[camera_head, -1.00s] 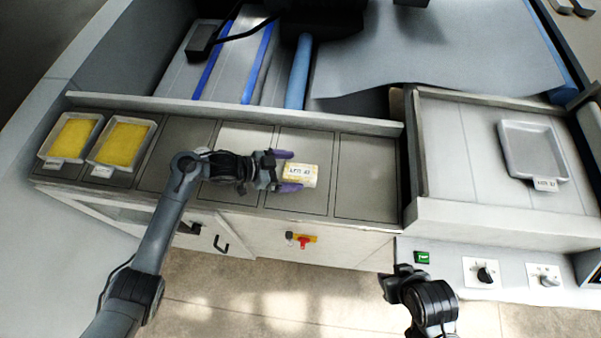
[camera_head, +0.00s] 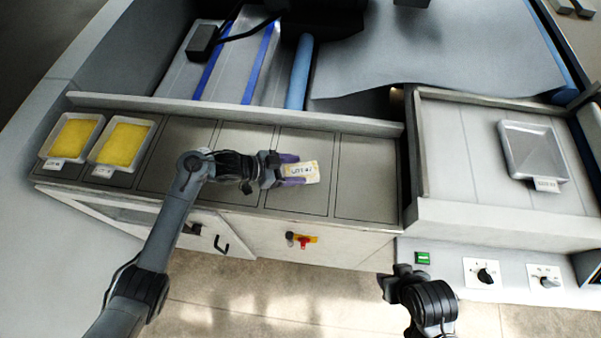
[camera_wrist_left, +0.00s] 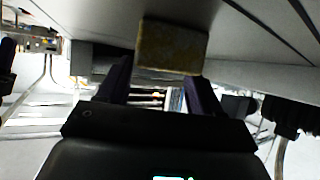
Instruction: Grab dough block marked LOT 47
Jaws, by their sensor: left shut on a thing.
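The dough block (camera_head: 303,171) is small and pale yellow. Its white label is blurred and seems to read LOT 47. In the left wrist view the block (camera_wrist_left: 172,47) shows brownish, just beyond the dark fingers (camera_wrist_left: 160,85). My right gripper (camera_head: 398,277) hangs in front of the machine, away from the block; its jaws are unclear.
Two trays of yellow dough, one at the far left (camera_head: 71,138) and one beside it (camera_head: 122,146), carry labels. An empty grey tray (camera_head: 535,151) with a label sits on the right-hand deck. A low ledge (camera_head: 230,111) runs behind the shelf. The rightmost shelf panel (camera_head: 366,178) is clear.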

